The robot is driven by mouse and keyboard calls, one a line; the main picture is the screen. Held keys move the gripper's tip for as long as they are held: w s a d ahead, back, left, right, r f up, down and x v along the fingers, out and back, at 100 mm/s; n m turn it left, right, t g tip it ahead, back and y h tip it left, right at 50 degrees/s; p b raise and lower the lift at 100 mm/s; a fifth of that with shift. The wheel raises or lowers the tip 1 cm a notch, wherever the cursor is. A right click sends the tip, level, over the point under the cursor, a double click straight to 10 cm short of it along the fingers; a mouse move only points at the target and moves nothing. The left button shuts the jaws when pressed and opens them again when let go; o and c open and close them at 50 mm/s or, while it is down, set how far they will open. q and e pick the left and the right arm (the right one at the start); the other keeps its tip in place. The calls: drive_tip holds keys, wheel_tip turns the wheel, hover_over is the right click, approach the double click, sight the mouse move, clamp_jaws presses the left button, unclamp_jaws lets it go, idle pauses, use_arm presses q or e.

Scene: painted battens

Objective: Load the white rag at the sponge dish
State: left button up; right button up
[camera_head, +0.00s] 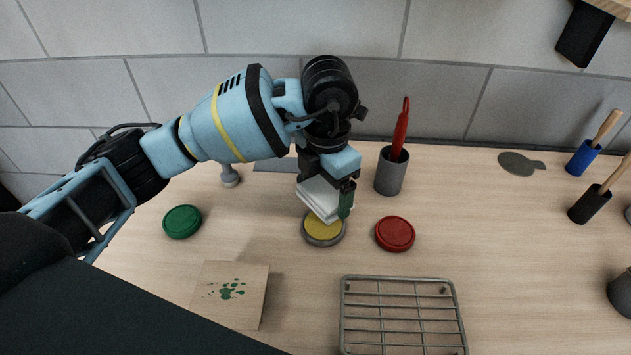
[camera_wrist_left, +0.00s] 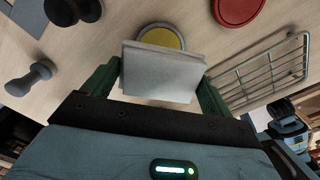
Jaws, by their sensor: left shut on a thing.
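My left gripper (camera_head: 335,198) is shut on the white rag (camera_head: 320,198), a folded white block. The rag is held over the back edge of the sponge dish (camera_head: 323,229), a round grey dish with a yellow sponge inside. In the left wrist view the rag (camera_wrist_left: 162,75) sits between the green fingers and covers part of the dish (camera_wrist_left: 160,37). Whether the rag touches the sponge is hard to tell. My right gripper is in neither view.
A red lid (camera_head: 395,234) lies right of the dish and a green lid (camera_head: 182,221) to the left. A grey cup (camera_head: 390,171) with a red tool stands behind. A wire rack (camera_head: 402,308) and a paint-spotted board (camera_head: 230,293) lie in front.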

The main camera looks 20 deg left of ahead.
sight(325, 205)
use_arm(q)
drive_tip(key=shift+f, duration=0.1)
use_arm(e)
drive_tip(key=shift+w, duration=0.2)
use_arm(q)
drive_tip(key=shift+f, duration=0.15)
drive_tip(key=shift+f+b, duration=1.15)
drive_tip(key=shift+f, duration=1.55)
drive_tip(key=shift+f+b, duration=0.1)
drive_tip(key=shift+b, duration=0.2)
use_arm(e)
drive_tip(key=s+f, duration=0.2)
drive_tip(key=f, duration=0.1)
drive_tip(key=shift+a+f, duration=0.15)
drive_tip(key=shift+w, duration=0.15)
use_arm(q)
drive_tip(key=shift+f, duration=0.1)
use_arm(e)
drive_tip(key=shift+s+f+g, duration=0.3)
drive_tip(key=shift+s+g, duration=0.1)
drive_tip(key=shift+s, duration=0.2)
use_arm(q)
drive_tip(key=shift+f, duration=0.15)
drive_tip(key=shift+f, duration=0.2)
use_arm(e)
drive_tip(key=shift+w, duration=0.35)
